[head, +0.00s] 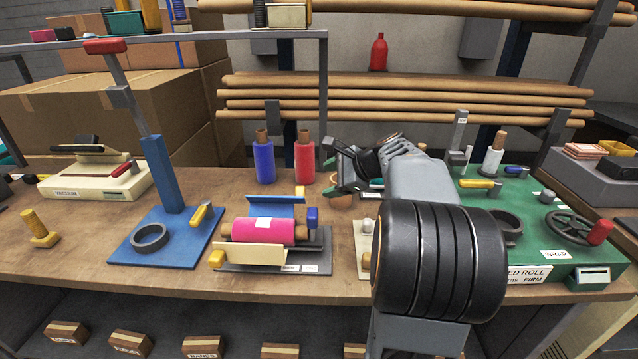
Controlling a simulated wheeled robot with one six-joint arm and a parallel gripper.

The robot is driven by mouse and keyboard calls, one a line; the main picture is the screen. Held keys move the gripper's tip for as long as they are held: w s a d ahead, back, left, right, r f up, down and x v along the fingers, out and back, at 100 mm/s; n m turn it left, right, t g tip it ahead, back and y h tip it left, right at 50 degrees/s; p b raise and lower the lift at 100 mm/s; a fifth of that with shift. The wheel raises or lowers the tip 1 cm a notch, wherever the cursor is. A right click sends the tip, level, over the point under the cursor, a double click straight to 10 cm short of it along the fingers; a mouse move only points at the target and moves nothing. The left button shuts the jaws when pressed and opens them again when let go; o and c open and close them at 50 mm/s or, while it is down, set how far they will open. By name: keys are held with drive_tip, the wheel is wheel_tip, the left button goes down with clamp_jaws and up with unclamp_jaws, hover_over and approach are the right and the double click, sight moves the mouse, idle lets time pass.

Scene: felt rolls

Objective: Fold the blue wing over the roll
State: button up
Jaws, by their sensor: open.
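A pink felt roll (264,231) with a small white label lies in a cradle in the middle of the bench. The blue wing (274,206) stands up behind the roll and is not over it. A cream wing (252,255) is in front of the roll, on a grey base (315,262). A blue knob (313,216) is at the right and a yellow knob (217,258) at the front left. My gripper (340,177) is to the right of and behind the cradle, above the bench, apart from the wing. It is open, and my arm hides part of it.
A blue stand with a tall lever (160,240) is to the left. Blue (264,162) and red (304,160) spools stand behind the cradle. A green machine (530,230) with a handwheel is to the right. My arm hides the bench between.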

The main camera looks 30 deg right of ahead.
drive_tip(key=shift+s+d+r, duration=0.3)
drive_tip(key=shift+s+r, duration=0.15)
drive_tip(key=shift+s, duration=0.05)
drive_tip(key=n+y+p, duration=0.4)
drive_tip(key=y+p, duration=0.2)
drive_tip(key=y, duration=0.4)
approach(296, 193)
drive_tip(key=x, duration=0.3)
drive_tip(key=p+x, duration=0.1)
drive_tip(key=x, duration=0.6)
drive_tip(key=shift+w+d+f+p, duration=0.15)
drive_tip(key=shift+w+f+p, duration=0.15)
drive_tip(key=shift+w, duration=0.15)
drive_tip(key=shift+c, duration=0.5)
